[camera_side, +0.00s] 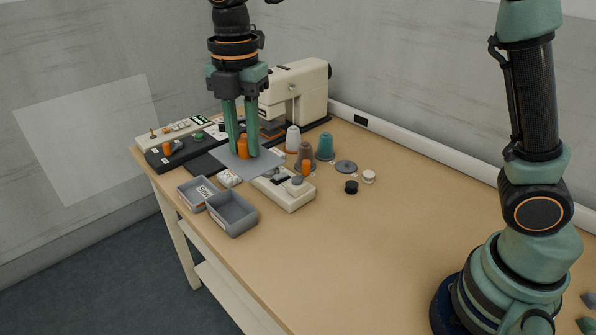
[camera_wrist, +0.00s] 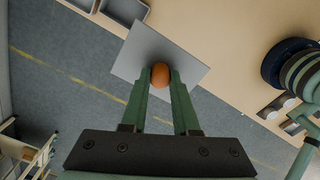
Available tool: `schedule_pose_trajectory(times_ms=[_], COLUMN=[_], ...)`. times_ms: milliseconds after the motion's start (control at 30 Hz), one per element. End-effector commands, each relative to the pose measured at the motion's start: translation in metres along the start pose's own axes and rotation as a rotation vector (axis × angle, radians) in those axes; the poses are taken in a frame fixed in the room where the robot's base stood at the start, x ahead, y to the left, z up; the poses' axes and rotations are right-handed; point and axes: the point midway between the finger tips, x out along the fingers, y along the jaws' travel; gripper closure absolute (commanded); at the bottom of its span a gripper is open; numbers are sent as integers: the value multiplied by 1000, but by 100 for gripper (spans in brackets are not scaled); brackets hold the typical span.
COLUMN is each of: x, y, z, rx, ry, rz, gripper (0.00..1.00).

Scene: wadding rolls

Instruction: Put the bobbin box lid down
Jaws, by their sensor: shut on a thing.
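The lid, a flat grey plate (camera_side: 243,170), has an orange knob (camera_side: 243,147) standing up from it. My gripper (camera_side: 243,150) points down with its two green fingers shut on the knob. The lid looks roughly level and seems raised above the things on the table, but its exact height cannot be told. In the wrist view the lid (camera_wrist: 148,48) spreads out beyond the fingertips, with the orange knob (camera_wrist: 160,75) between them. Two open grey boxes, a smaller one (camera_side: 187,198) and a larger one (camera_side: 232,229), stand at the table's front left edge.
A white device (camera_side: 290,196) lies beside the lid. A sewing machine (camera_side: 300,88), thread cones (camera_side: 325,147) and a grey disc (camera_side: 346,167) stand behind and right. A dark control box (camera_side: 175,156) is at the left. The table's right part (camera_side: 390,235) is clear.

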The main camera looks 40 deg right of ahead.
Motion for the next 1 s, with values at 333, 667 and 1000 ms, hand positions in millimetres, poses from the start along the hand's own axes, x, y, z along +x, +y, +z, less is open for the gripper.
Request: schedule_pose_trajectory(times_ms=[333, 667, 1000], x=[22, 47, 128], y=[-67, -87, -88], z=[-23, -28, -28], rx=[-2, 0, 0], ry=[0, 0, 0], rz=[-1, -7, -11], gripper=[100, 100, 100])
